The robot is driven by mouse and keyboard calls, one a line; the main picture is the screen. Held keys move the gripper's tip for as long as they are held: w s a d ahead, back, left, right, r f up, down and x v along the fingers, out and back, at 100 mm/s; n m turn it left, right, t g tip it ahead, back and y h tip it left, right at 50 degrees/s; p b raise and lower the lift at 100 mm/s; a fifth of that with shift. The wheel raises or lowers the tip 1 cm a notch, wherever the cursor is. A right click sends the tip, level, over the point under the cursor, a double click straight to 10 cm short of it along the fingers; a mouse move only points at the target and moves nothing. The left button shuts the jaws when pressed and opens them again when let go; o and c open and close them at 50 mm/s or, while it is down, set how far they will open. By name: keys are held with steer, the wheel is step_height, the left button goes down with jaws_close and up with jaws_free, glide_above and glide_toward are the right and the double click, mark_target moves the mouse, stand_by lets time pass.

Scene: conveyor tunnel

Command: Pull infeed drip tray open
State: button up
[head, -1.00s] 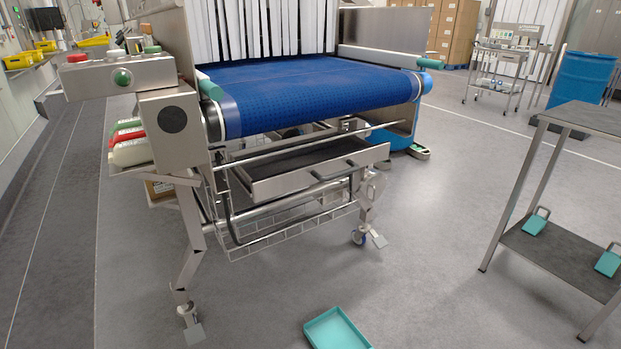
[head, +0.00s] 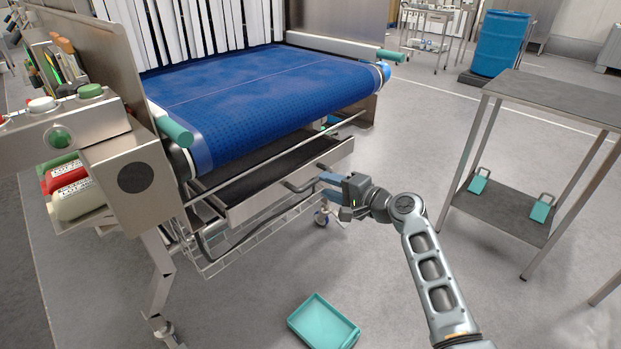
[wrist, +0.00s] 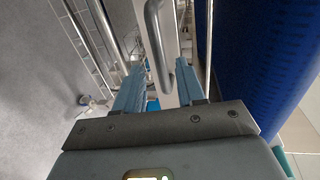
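The infeed drip tray (head: 241,206) is a shallow metal tray with a dark inside, under the blue belt. It stands out a little from beneath the belt's end. Its bar handle (head: 298,187) is on the front panel, and it also shows in the wrist view (wrist: 154,40). My gripper (head: 324,186) is at the right part of the handle. In the wrist view my gripper (wrist: 161,68) has its two blue fingers apart, with the handle between them in the picture. I see gaps beside the bar, and cannot tell how deep it sits between the fingers.
The blue conveyor belt (head: 240,92) lies just above the tray. A wire basket (head: 225,255) hangs below it. A teal bin (head: 322,322) lies on the floor in front. A dark-topped metal table (head: 560,97) stands at right. The floor between is clear.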

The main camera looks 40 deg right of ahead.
mark_target(318, 182)
steer(key=shift+w+a+f, duration=0.1)
steer(key=shift+w+f, duration=0.1)
steer(key=shift+w, duration=0.65)
steer(key=shift+w+d+f, duration=0.1)
steer(key=shift+w+f, duration=0.05)
steer(key=shift+w, duration=0.75)
steer(key=shift+w+a+f, duration=0.1)
steer(key=shift+w+f, duration=0.1)
steer(key=shift+w, duration=0.65)
steer(key=shift+c, duration=0.4)
jaws_close()
